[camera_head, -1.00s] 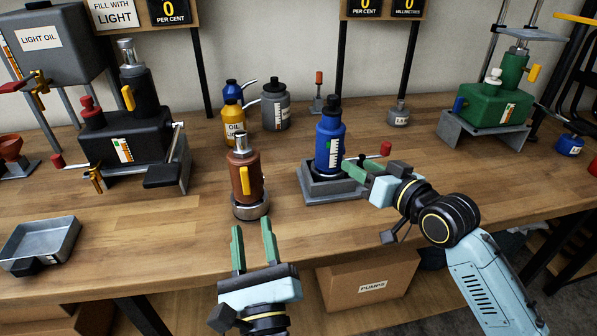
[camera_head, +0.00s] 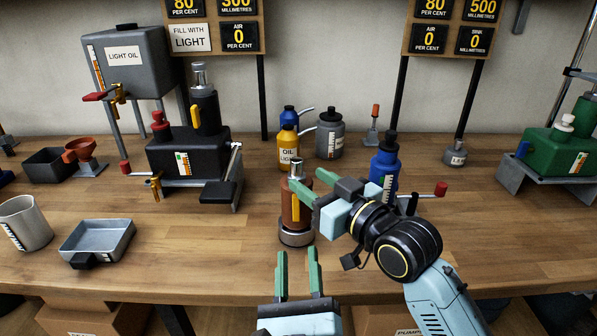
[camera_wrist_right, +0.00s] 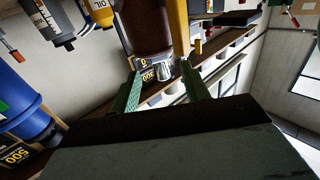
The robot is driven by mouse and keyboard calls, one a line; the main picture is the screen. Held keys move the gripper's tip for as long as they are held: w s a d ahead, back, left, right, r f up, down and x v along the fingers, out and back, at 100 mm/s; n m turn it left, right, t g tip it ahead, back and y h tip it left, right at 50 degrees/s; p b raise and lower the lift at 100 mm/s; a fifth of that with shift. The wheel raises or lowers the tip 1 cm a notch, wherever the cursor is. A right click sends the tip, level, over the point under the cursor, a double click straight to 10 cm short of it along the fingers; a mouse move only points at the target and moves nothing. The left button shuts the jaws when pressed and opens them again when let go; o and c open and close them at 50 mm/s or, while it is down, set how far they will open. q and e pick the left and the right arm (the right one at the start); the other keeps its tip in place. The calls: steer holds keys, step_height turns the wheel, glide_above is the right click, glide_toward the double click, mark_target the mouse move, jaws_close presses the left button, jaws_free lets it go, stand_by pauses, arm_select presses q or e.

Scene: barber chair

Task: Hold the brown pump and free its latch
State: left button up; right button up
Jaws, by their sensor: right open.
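The brown pump (camera_head: 289,214) stands upright on the bench with a silver top and base. Its yellow latch (camera_head: 296,207) lies upright along its front side. My right gripper (camera_head: 313,186) is open at the pump's upper right, its green fingers pointing at it; one fingertip overlaps the pump in the head view. In the right wrist view the pump (camera_wrist_right: 147,28) and latch (camera_wrist_right: 180,28) show beyond the open fingers (camera_wrist_right: 160,80); I cannot tell whether they touch. My left gripper (camera_head: 297,265) is open and empty in front of the pump, at the bench's front edge.
The blue pump (camera_head: 383,170) stands right behind my right arm, with a red-knobbed lever beside it. An oil bottle (camera_head: 288,145) and grey can (camera_head: 330,137) stand behind. A black pump unit (camera_head: 188,150) and metal tray (camera_head: 97,240) are left. Bench in front of the tray is clear.

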mark_target(301, 174)
steer(key=shift+x, duration=2.75)
jaws_close()
